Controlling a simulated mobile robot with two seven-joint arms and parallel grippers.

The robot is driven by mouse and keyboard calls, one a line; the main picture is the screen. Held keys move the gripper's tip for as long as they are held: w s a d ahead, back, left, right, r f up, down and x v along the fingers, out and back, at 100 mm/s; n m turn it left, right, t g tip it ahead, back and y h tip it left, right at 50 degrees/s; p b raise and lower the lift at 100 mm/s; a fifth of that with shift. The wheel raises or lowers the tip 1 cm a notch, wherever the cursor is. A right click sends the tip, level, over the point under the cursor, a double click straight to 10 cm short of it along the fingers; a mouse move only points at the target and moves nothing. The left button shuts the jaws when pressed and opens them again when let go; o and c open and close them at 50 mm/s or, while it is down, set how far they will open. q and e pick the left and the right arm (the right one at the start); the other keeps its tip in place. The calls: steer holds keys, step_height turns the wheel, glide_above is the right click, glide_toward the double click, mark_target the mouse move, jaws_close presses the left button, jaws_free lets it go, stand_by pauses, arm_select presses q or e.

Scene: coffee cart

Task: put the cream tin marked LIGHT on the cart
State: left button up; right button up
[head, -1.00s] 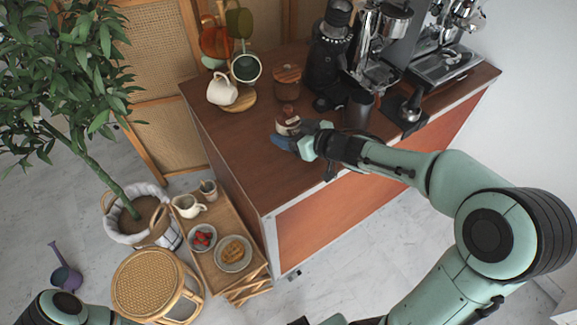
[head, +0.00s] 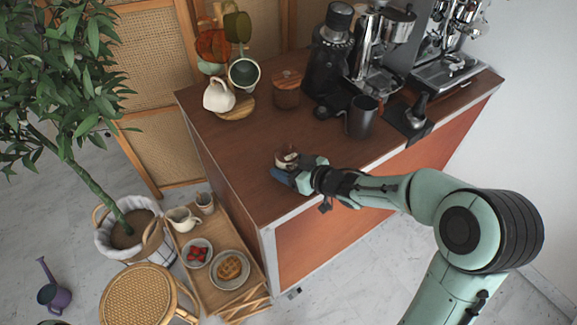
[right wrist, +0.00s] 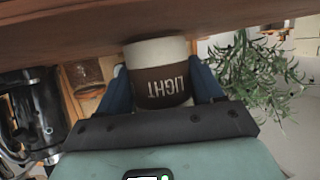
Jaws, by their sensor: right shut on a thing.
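The cream tin (head: 286,158) has a brown band and a pale body. The band reads LIGHT, upside down, in the right wrist view, where the tin (right wrist: 160,80) sits between two blue fingers. My right gripper (head: 284,174) is shut on it over the front part of the brown counter top (head: 235,150). The tin's base is close to the wood; I cannot tell whether it touches. A low wooden cart (head: 213,236) stands left of the counter. My left gripper is not in view.
The cart holds a white jug (head: 183,219), a small cup (head: 205,203), a bowl of red fruit (head: 197,253) and a waffle plate (head: 230,269). A wooden canister (head: 287,90), dark mug (head: 361,116) and coffee machines stand farther back. The counter's left front is clear.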

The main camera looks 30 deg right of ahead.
steer(key=shift+f, duration=0.2)
steer(key=o, duration=1.3)
steer(key=shift+c, duration=0.2)
steer(key=shift+r, duration=0.1)
steer(key=shift+r, duration=0.3)
steer(key=p+v, duration=0.2)
steer(key=v, duration=1)
steer(key=shift+d+f, duration=0.1)
steer(key=shift+f, duration=0.05)
